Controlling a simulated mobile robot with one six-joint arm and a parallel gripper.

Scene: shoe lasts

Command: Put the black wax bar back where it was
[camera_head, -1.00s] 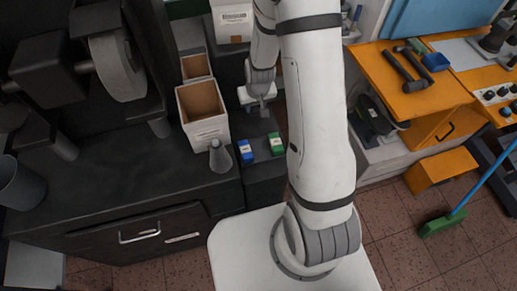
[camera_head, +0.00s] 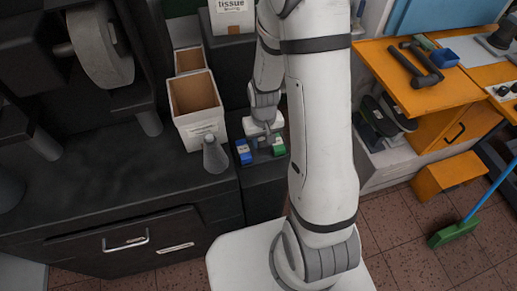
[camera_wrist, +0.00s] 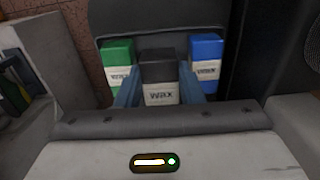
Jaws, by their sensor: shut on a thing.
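The black wax bar (camera_wrist: 160,72), with a white label reading "wax", is upright between the two blue fingers of my gripper (camera_wrist: 159,88) in the wrist view. The fingers are shut on its sides. A green wax bar (camera_wrist: 118,62) stands to its left and a blue wax bar (camera_wrist: 206,58) to its right, with a finger between each and the black one. In the head view my gripper (camera_head: 262,144) is at the small dark stand, between the blue bar (camera_head: 244,152) and the green bar (camera_head: 278,146). I cannot tell whether the black bar touches the stand.
A grey cone-shaped object (camera_head: 215,156) and an open white box (camera_head: 199,108) stand left of the bars on the dark bench. An orange workbench (camera_head: 425,85) with hammers is at the right. A green broom (camera_head: 454,232) stands on the tiled floor.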

